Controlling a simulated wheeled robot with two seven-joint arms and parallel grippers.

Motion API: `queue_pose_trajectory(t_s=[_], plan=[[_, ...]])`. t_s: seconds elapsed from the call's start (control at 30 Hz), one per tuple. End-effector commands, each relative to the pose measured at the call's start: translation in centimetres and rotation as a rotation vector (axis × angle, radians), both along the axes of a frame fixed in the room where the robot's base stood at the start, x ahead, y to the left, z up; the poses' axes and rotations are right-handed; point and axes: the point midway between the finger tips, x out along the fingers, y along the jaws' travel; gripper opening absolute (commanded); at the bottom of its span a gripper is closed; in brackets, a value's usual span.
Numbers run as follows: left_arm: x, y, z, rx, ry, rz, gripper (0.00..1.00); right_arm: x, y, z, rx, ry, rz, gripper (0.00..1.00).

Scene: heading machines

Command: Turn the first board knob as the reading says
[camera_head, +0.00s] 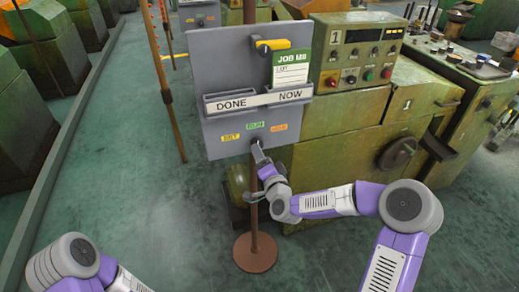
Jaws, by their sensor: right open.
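The control board (358,55) of machine 1 is a green box at the upper right with a lit display (374,35). The digits are too small to read. Below the display is a row of small dark and coloured knobs or buttons (351,79); which way they point cannot be told. My right gripper (259,150) is at the lower edge of the grey panel (222,78), left of and below the control board. It is open, and no object shows in it. My left arm shows at the bottom left, its gripper out of view.
The grey panel stands on a pole with a round brown base (256,252). It carries a JOB card (290,68), a DONE/NOW holder (232,104) and small coloured labels. Machine 1's green body (335,155) has a dark handwheel (397,153). Floor is clear at left.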

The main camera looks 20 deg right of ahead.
Motion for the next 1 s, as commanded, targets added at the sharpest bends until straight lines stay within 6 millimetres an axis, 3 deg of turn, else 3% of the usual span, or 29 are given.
queue_pose_trajectory(t_s=[0.23,0.77,0.87,0.97,1.0], plan=[[0.0,0.0,0.4,0.0,0.0,0.0,0.62,-2.2,-0.1,0.0,0.0,0.0,0.0,0.72],[0.0,0.0,0.4,0.0,0.0,0.0,0.62,-2.4,0.0,-0.2,0.0,0.005,0.003,0.72],[0.0,0.0,0.7,0.0,0.0,0.0,0.62,-2.7,0.7,-1.9,-0.016,0.059,0.028,0.72],[0.0,0.0,1.5,0.0,0.0,0.0,0.62,-3.9,2.5,-5.9,-0.055,0.188,0.099,0.72],[0.0,0.0,1.9,0.0,0.0,0.0,0.62,-4.8,3.5,-8.2,-0.076,0.261,0.141,0.72]])
